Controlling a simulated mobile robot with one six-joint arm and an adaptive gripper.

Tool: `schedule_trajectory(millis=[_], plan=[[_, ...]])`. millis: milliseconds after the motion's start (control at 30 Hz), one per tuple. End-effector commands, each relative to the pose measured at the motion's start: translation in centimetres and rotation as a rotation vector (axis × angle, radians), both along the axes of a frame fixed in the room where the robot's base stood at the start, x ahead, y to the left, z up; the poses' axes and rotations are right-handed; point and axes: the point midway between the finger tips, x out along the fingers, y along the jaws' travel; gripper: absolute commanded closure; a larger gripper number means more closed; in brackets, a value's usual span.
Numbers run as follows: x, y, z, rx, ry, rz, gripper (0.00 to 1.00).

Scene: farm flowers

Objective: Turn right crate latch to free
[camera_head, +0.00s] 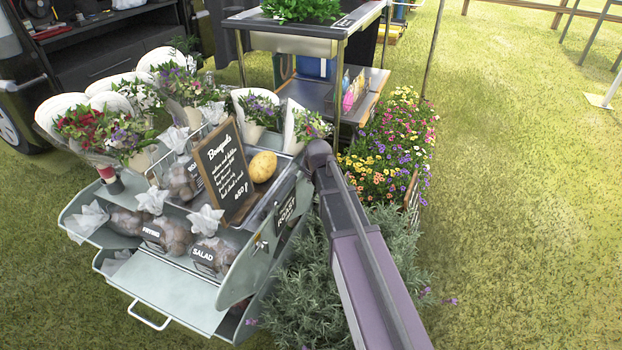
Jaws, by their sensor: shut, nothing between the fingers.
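The grey-green crate (235,281) stands at the left centre, with bags of potatoes in its open trays. A small metal latch (261,246) shows on its right side panel, near the ROAST label (286,211). It is too small to tell how the latch is turned. My arm (362,255) reaches up from the bottom edge, and its visible end lies right of the crate. My gripper cannot be made out; no fingers show in this view. Whether anything touches the latch cannot be seen beyond the bare panel around it.
Wrapped bouquets (180,85) stand behind. A lavender bush (300,290) crowds the crate's right side, with colourful flowers (395,140) beyond. Open grass (520,200) lies right.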

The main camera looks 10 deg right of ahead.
Motion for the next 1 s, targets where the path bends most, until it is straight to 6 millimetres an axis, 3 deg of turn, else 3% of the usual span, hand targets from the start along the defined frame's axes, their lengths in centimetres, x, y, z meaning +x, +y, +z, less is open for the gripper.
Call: schedule_trajectory(millis=[1000], plan=[[0.1,-0.2,-2.6,0.0,0.001,-0.002,1.0]])
